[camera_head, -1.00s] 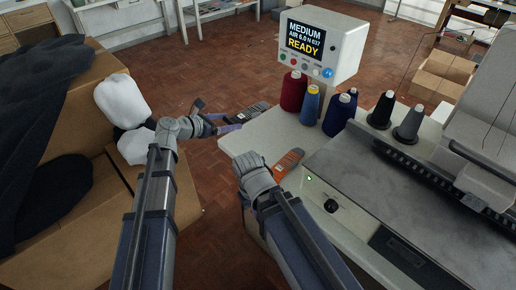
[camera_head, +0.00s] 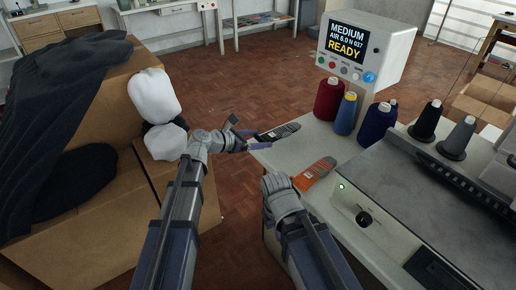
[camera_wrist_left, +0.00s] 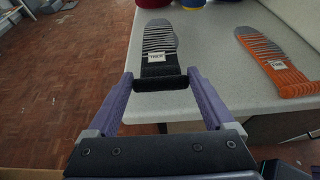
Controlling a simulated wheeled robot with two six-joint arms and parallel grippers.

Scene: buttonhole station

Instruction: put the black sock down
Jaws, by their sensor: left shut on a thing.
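The black sock (camera_head: 282,132) has a grey toe, pale stripes and a white label. My left gripper (camera_head: 246,140) is shut on its cuff end. In the left wrist view the sock (camera_wrist_left: 158,48) extends forward from between the fingertips (camera_wrist_left: 162,82), over the white tabletop. I cannot tell whether the sock touches the top. An orange and grey striped sock (camera_head: 316,173) lies on the tabletop, and it also shows at right in the left wrist view (camera_wrist_left: 276,64). My right gripper (camera_head: 283,196) is near the orange sock; its fingertips are not clear.
The white table (camera_head: 290,157) carries red (camera_head: 329,99), blue and dark thread cones and a machine (camera_head: 430,180) at right. A display box (camera_head: 355,48) reads READY. Cardboard boxes (camera_head: 100,230) with dark cloth and white bundles (camera_head: 153,96) stand at left. Bare tabletop lies around the socks.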

